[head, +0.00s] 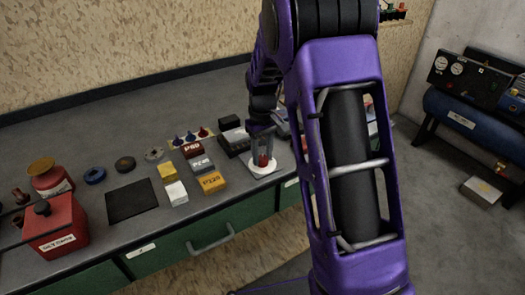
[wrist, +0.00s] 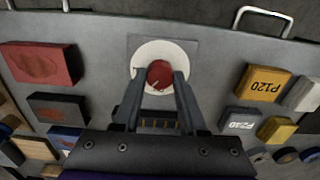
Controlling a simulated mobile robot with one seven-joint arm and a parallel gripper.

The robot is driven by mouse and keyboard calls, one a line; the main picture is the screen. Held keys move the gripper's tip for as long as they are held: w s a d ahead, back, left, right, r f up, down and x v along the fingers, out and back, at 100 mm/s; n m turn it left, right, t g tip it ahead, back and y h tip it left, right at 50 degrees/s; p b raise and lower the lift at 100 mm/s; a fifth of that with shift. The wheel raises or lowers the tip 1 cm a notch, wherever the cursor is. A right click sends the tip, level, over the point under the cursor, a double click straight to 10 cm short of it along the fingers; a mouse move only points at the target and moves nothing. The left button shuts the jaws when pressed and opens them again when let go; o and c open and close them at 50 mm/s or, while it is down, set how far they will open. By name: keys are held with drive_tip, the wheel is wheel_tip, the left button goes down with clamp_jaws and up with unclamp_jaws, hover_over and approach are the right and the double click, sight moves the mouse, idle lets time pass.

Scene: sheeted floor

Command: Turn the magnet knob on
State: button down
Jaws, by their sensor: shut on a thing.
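The magnet knob (wrist: 160,74) is a round red knob with a small pale mark on its face. It stands on a white disc (wrist: 145,52) set on a grey square plate (wrist: 133,42) near the bench's front edge. In the head view the red knob (head: 263,160) shows between my fingers, above the white disc (head: 262,171). My gripper (wrist: 160,82) comes down over it, with one finger on each side, and is shut on the knob. The fingers hide part of the knob's sides.
Sanding blocks marked P120 (wrist: 264,84) and P240 (wrist: 240,121) lie to one side in the wrist view; a red block (wrist: 42,64) and a dark block (wrist: 58,108) lie on the other. A black mat (head: 131,200) and red can (head: 58,228) are further left on the bench.

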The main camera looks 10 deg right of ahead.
drive_tip(key=m+p, duration=0.1)
drive_tip(key=m, duration=0.4)
drive_tip(key=shift+r+m+p, duration=0.15)
drive_tip(key=shift+m+p, duration=0.15)
drive_tip(key=m+p, duration=0.1)
drive_tip(key=m, duration=0.3)
drive_tip(key=shift+m, duration=0.4)
drive_tip(key=shift+c, duration=2.2)
unclamp_jaws()
